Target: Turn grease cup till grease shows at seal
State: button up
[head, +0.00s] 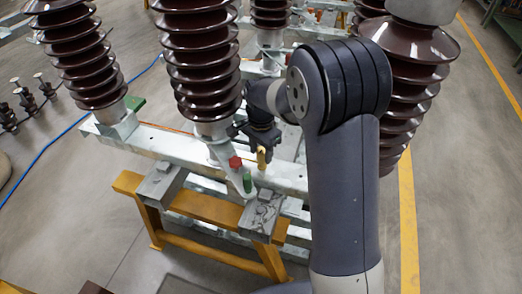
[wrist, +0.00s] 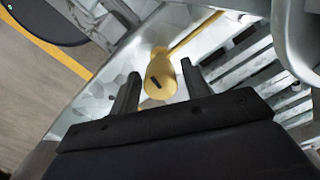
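The brass-yellow grease cup (wrist: 161,72) shows in the wrist view between the fingertips of my gripper (wrist: 160,70), with a dark slot or mark on it. Both black fingers stand apart, with a gap on each side of the cup. My gripper is open, and neither finger is seen touching the cup. In the head view the brass cup (head: 261,159) shows just below my gripper (head: 261,147), at the foot of an insulator column. No grease can be made out; I cannot make out the seal.
Brown ribbed insulators (head: 202,75) rise close around my arm. A galvanised beam (head: 165,147) rests on a yellow trestle (head: 205,207).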

jog(key=shift+o, duration=0.8)
